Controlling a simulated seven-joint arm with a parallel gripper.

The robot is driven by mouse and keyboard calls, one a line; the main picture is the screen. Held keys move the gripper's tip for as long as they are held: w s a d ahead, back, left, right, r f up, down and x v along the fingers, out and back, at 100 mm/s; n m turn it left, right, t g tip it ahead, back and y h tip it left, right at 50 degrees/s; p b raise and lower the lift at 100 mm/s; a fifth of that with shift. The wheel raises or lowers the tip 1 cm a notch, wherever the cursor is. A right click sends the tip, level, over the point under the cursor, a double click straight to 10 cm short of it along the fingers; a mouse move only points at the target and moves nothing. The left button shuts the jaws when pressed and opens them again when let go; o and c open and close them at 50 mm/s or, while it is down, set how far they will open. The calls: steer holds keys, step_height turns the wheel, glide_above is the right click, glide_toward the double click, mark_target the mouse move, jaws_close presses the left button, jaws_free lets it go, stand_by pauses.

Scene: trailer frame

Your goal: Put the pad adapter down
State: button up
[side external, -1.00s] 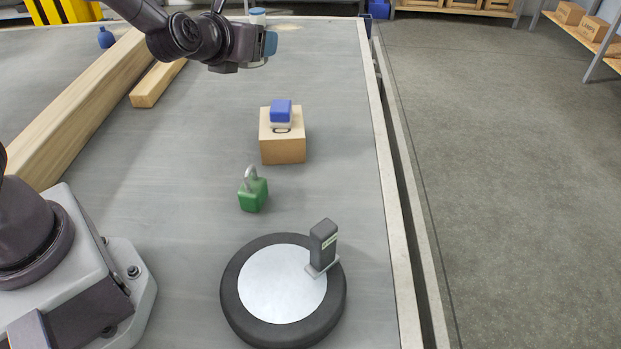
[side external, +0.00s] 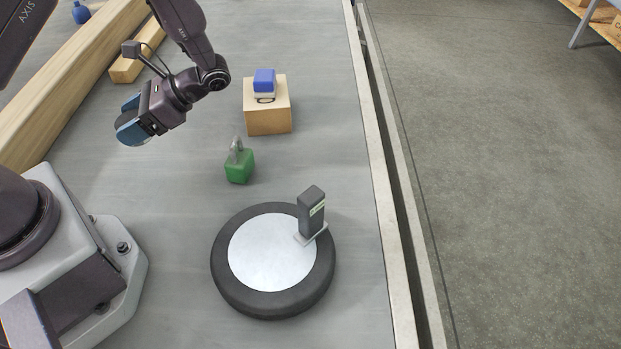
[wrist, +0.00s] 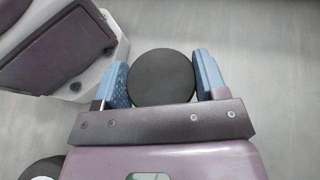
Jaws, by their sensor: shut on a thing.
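My gripper (side external: 132,119) is at the left in the side external view, raised above the grey deck. Its two blue fingers are shut on a round black disc, which I take as the pad adapter (wrist: 161,77). In the wrist view the disc's flat dark face shows between the fingers, one on each side. In the side external view only a dark part of the disc (side external: 126,119) shows between the fingers. The deck (side external: 180,220) below is bare near the gripper.
A black-rimmed round plate (side external: 225,285) carries a small dark upright block (side external: 311,211). A green padlock (side external: 239,166) and a wooden box (side external: 268,119) with a blue-topped item (side external: 264,80) stand right of my gripper. A long timber beam (side external: 70,93) lies left.

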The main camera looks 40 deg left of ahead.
steer(key=s+d+f+n+h, duration=0.1)
steer(key=d+n+h, duration=1)
steer(key=n+h, duration=0.25)
steer(key=w+d+r+n+t+h, duration=0.4)
steer(key=w+d+n+t+h, duration=0.35)
steer(key=w+n+t, duration=0.2)
steer(key=shift+t+y, duration=0.3)
steer(key=shift+t, duration=0.15)
steer(key=w+d+f, duration=0.1)
steer(key=w+f, duration=0.2)
steer(key=w, duration=0.1)
steer(key=w+d+f, duration=0.2)
steer(key=w+f, duration=0.1)
steer(key=w, duration=0.1)
steer(key=w+d+f, duration=0.1)
steer(key=w+f, duration=0.2)
steer(key=w, duration=0.1)
steer(key=shift+w+d+f, duration=0.2)
steer(key=shift+w+f, duration=0.1)
steer(key=shift+f, duration=0.05)
steer(key=shift+w+f, duration=0.15)
steer(key=shift+f, duration=1.5)
steer(key=shift+f, duration=0.25)
steer(key=shift+f, duration=0.35)
